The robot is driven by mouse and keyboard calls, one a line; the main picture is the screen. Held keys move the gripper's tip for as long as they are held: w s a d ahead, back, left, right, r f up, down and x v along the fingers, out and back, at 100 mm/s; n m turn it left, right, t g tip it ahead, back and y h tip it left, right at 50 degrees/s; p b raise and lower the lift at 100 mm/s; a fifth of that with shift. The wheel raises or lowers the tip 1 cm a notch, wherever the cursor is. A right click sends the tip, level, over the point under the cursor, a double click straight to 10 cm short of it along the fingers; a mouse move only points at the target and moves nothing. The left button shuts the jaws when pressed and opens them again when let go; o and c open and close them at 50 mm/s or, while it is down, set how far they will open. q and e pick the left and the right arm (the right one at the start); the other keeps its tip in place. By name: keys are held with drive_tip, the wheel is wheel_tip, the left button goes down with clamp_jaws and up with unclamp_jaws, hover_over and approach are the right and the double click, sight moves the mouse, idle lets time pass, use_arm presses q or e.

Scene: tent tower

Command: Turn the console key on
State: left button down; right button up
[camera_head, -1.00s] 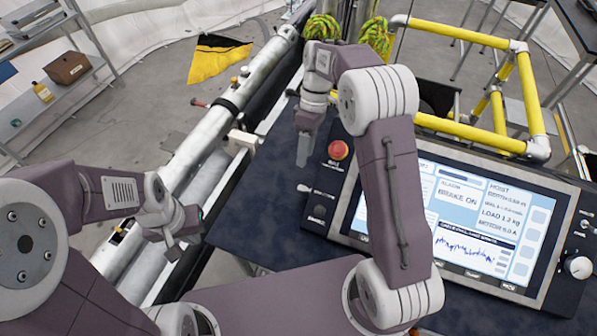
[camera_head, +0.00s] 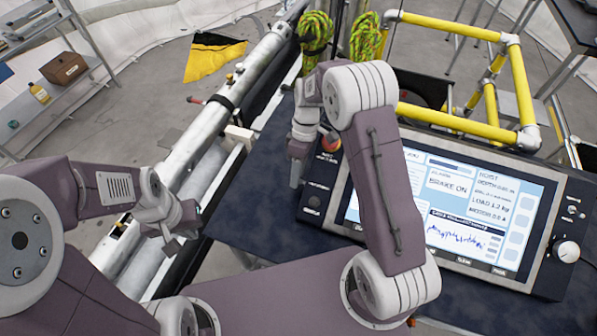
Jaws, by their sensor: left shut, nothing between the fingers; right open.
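The console (camera_head: 341,212) stands on the dark table at the right, with a lit screen (camera_head: 455,205) reading "BRAKE ON". My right gripper (camera_head: 295,178) points down over the console's left edge. It hides the small silver lever or key on that side, so I cannot tell whether they touch. The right gripper is open, though its finger gap hardly shows from here. My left gripper (camera_head: 172,234) is shut and empty, left of the table and well away from the console.
A red button (camera_head: 331,143), partly hidden by my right arm, and a black knob (camera_head: 313,202) are on the console's left side. A silver knob (camera_head: 567,251) and small switches (camera_head: 572,210) are on its right. A yellow pipe frame (camera_head: 455,122) stands behind. A metal tube (camera_head: 205,125) runs left of the table.

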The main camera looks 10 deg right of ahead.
drive_tip(key=shift+w, duration=0.1)
clamp_jaws()
drive_tip(key=shift+s+a+f+t+h+b, duration=0.1)
drive_tip(key=shift+s+a+t+h+b, duration=0.1)
drive_tip(key=shift+t+h+b, duration=0.5)
drive_tip(key=shift+s+a+t+h+b, duration=0.2)
drive_tip(key=shift+t+h+b, duration=0.3)
drive_tip(key=shift+t, duration=0.5)
drive_tip(key=shift+d+r, duration=0.1)
drive_tip(key=shift+r, duration=0.1)
unclamp_jaws()
